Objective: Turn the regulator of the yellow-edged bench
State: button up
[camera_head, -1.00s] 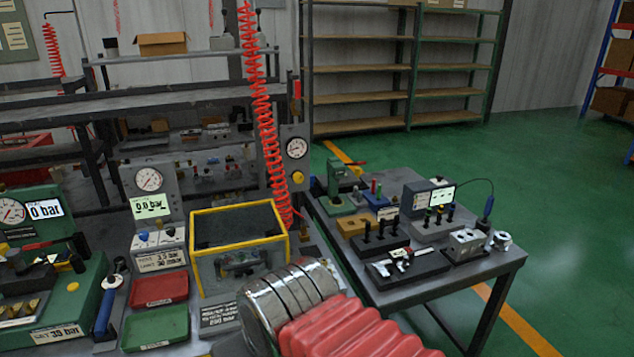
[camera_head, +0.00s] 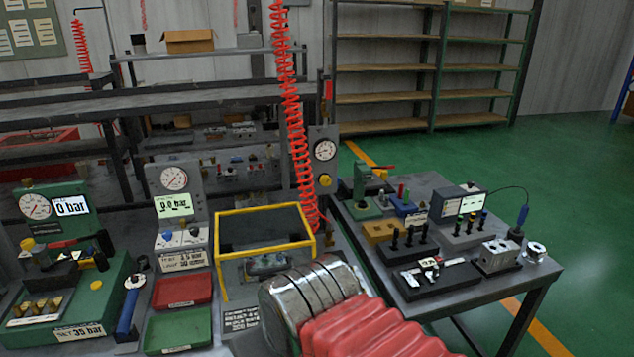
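A yellow-edged box (camera_head: 222,278) with clear-looking front stands on the left bench, and a grey metal valve block (camera_head: 268,264) shows inside it. A grey panel with a round dial gauge (camera_head: 325,150) stands behind it to the right. A yellow knob (camera_head: 325,180), possibly the regulator, sits below that gauge. A red bellows and ribbed metal arm link, mine, fill the bottom middle in front of the bench. My gripper's fingers are not in the picture, so their opening and any contact cannot be seen.
A green test stand (camera_head: 90,305) reading 0 bar and a grey gauge unit (camera_head: 180,215) stand at left. The right table (camera_head: 440,308) holds tools; green floor beyond is clear.

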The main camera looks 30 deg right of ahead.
aim_at(325, 180)
jog(key=i, duration=0.85)
jog(key=z, duration=0.05)
